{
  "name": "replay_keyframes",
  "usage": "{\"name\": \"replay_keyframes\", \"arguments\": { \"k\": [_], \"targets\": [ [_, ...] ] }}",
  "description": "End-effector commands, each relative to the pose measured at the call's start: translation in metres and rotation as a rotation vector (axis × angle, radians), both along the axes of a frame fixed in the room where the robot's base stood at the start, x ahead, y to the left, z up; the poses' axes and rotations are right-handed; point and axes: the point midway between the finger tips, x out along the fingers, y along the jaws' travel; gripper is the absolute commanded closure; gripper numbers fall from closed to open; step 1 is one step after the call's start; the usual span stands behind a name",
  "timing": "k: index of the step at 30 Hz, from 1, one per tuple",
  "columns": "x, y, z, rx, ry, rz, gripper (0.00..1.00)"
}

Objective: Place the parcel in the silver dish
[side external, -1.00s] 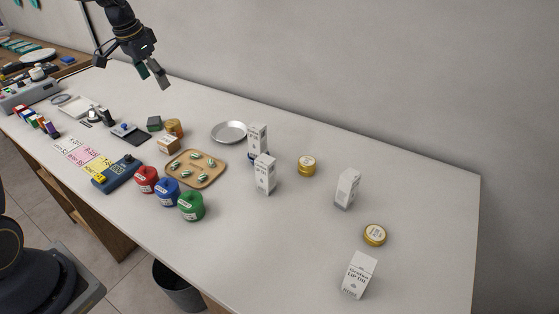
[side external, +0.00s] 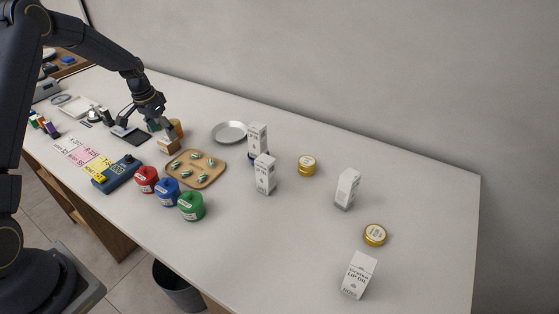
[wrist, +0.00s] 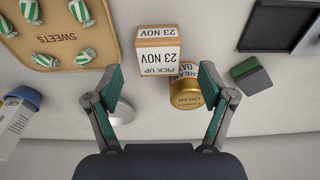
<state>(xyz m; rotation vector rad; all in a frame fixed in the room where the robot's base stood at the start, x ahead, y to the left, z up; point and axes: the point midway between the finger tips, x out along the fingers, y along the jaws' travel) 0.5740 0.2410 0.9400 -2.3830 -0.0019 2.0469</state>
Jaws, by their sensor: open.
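The parcel, a small tan box with a white label reading "PICK UP 23 NOV", stands on the counter in the side view (side external: 168,146) and the wrist view (wrist: 158,40). My gripper (side external: 163,129) is open and above the counter close to the parcel. In the wrist view its two fingers (wrist: 160,82) are spread wide, with the parcel ahead between them and nothing held. The silver dish (side external: 229,124) is round, shallow and empty, to the right of the parcel. A pale disc, probably its edge, shows partly hidden behind the left finger in the wrist view (wrist: 123,113).
A gold tin (wrist: 187,94) stands right beside the parcel, with a dark green box (wrist: 251,76) near it. A wooden sweets tray (side external: 208,181) lies in front of the dish. White cartons (side external: 265,175) stand to its right. The counter's back right is clear.

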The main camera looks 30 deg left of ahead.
Motion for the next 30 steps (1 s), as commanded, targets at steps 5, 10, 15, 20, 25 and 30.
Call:
{"name": "replay_keyframes", "arguments": {
  "k": [5,10,15,20,25,30],
  "targets": [
    [0.004,-0.002,-0.030,-0.002,0.005,0.000,0.19],
    [0.007,-0.001,-0.043,-0.001,0.002,0.000,0.19],
    [0.007,-0.001,-0.043,0.000,0.001,0.000,0.19],
    [0.007,-0.001,-0.043,-0.001,0.001,0.000,0.32],
    [0.007,-0.001,-0.043,-0.001,0.001,0.000,0.50],
    [0.007,-0.001,-0.043,-0.001,0.001,0.000,0.68]
  ]
}}
